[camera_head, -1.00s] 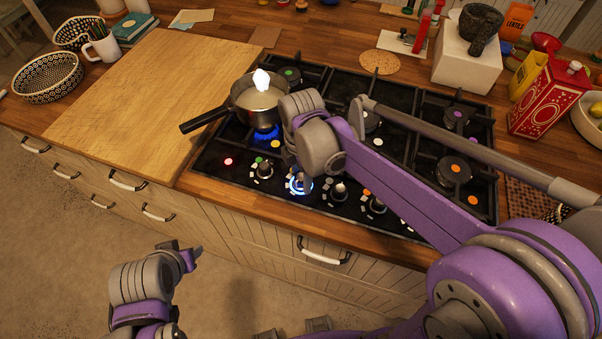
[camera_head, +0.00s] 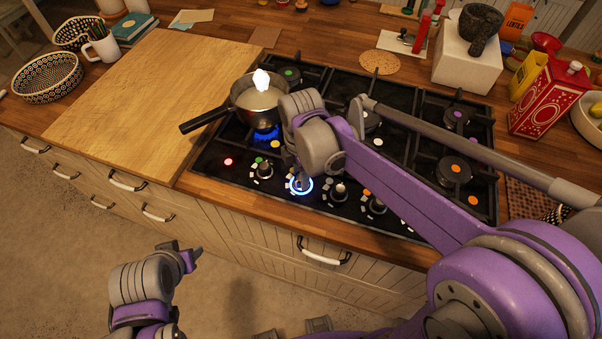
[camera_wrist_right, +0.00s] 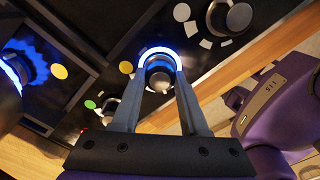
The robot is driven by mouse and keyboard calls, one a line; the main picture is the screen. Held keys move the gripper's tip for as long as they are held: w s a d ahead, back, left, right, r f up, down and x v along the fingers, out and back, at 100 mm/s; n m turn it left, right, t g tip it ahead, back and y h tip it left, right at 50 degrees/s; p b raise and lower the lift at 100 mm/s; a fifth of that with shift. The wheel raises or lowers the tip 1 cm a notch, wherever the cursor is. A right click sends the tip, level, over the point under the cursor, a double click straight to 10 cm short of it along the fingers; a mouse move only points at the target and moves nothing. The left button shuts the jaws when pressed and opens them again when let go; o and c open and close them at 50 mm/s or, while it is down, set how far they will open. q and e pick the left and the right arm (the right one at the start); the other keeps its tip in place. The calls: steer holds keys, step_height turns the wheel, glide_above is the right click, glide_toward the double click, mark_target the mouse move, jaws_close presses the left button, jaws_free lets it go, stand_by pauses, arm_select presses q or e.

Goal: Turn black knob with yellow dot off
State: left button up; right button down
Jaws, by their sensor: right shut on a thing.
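The black knob with the yellow dot (camera_wrist_right: 158,75) is on the front panel of the hob, inside a glowing blue ring. A small yellow dot (camera_wrist_right: 126,67) sits beside it in the right wrist view. My right gripper (camera_wrist_right: 160,88) is shut on this knob, one finger on each side. In the head view the ringed knob (camera_head: 301,186) is partly hidden by my right gripper (camera_head: 300,178). A blue flame (camera_head: 264,136) burns under the pot (camera_head: 257,103). My left gripper (camera_head: 190,259) is low at the left, away from the hob; its fingers are unclear.
Other knobs stand close by on the panel, one to the left (camera_head: 264,171) and one to the right (camera_head: 339,193). The pot's black handle (camera_head: 205,120) points left over the wooden board (camera_head: 150,100). A drawer handle (camera_head: 323,253) juts out below.

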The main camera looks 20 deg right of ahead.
steer(key=m, duration=0.3)
steer(key=shift+m+b, duration=0.3)
steer(key=shift+b, duration=0.05)
steer(key=m, duration=0.3)
steer(key=shift+m, duration=0.4)
steer(key=m+b, duration=0.1)
steer(key=m, duration=1.1)
steer(key=shift+m+b, duration=0.3)
steer(key=m, duration=0.3)
steer(key=shift+m, duration=0.3)
steer(key=m, duration=0.4)
arm_select(q)
steer(key=shift+s+f, duration=0.25)
steer(key=shift+f, duration=0.4)
steer(key=shift+s+f, duration=0.25)
steer(key=shift+f, duration=0.45)
steer(key=shift+s+f, duration=0.25)
steer(key=shift+f, duration=0.4)
arm_select(e)
steer(key=shift+m, duration=2.1)
